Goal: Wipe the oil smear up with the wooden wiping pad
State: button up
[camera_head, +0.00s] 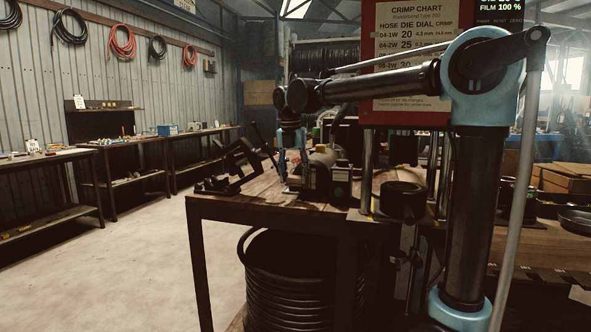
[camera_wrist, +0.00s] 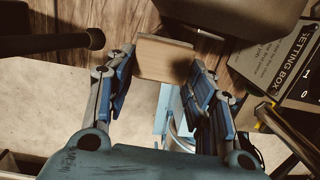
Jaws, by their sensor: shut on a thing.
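My gripper (camera_wrist: 162,66) is shut on the wooden wiping pad (camera_wrist: 165,52), a flat light-brown block held between the two blue-padded fingertips. In the wrist view, the pad is at the wooden bench's edge (camera_wrist: 115,18); I cannot tell whether it touches the top. I cannot make out the oil smear in either view.
A box labelled SETTING BOX (camera_wrist: 285,62) lies to the right of my gripper, and a dark rod (camera_wrist: 55,44) to the left. A black clamp-like fixture (camera_head: 232,167) stands on the bench's left end. Coiled black hose (camera_head: 290,285) sits below. Floor at left is clear.

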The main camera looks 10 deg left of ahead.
aim_at(294, 184)
jog(key=shift+f, duration=2.7)
jog(key=shift+f, duration=0.25)
jog(key=shift+d, duration=0.1)
jog(key=shift+s+d, duration=0.15)
jog(key=shift+d, duration=1.2)
jog(key=shift+s+d, duration=0.1)
jog(key=shift+d, duration=1.2)
jog(key=shift+a, duration=0.15)
jog(key=shift+w+a, duration=0.15)
jog(key=shift+a, duration=1.2)
jog(key=shift+w+a, duration=0.1)
jog(key=shift+a, duration=1.2)
jog(key=shift+d, duration=0.1)
jog(key=shift+s+d, duration=0.15)
jog(key=shift+d, duration=1.2)
jog(key=shift+s+d, duration=0.1)
jog(key=shift+d, duration=1.25)
